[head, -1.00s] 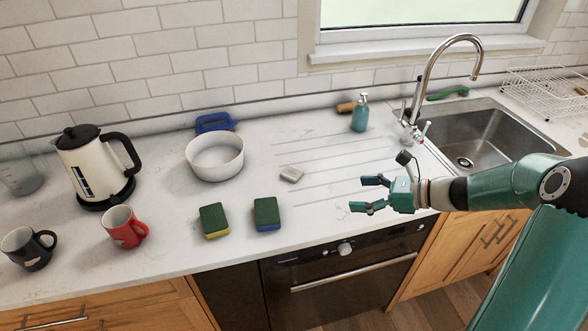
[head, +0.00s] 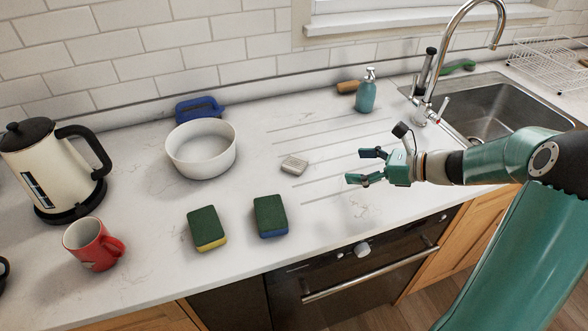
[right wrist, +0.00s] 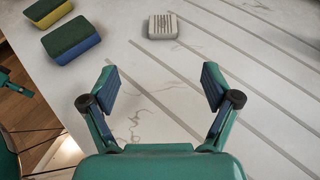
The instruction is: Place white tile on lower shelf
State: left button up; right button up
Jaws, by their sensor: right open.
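A small pale block with a ribbed top (head: 294,165) lies on the white counter in the head view, left of my right gripper. It also shows at the top of the right wrist view (right wrist: 162,26). It is the only small whitish piece in sight; I cannot tell if it is the white tile. My right gripper (head: 359,166) is open and empty above the counter, fingers pointing left toward the block and apart from it. In the right wrist view its two fingers (right wrist: 157,88) are spread. No shelf shows in either view. My left gripper is not visible in the head view.
Two green sponges (head: 207,229) (head: 270,216) lie near the counter's front edge. A white bowl (head: 202,148), red mug (head: 93,244) and kettle (head: 52,168) stand left. A soap bottle (head: 366,92), tap (head: 440,70) and sink (head: 500,103) are behind the right arm. Grooved counter around the block is clear.

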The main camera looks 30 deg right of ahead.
jog(key=p, duration=0.1)
send_near(295, 163)
jog(key=x, duration=0.3)
jog(key=shift+s+f, duration=0.1)
jog(key=shift+f, duration=0.05)
jog(key=p+x, duration=0.2)
jog(key=x, duration=0.2)
jog(key=shift+w, duration=0.3)
jog(key=shift+w+a+f, duration=0.2)
jog(key=shift+w+a, duration=0.05)
jog(key=shift+w, duration=0.1)
jog(key=c, duration=1.3)
jog(key=shift+c, duration=0.5)
jog(key=shift+r, duration=0.15)
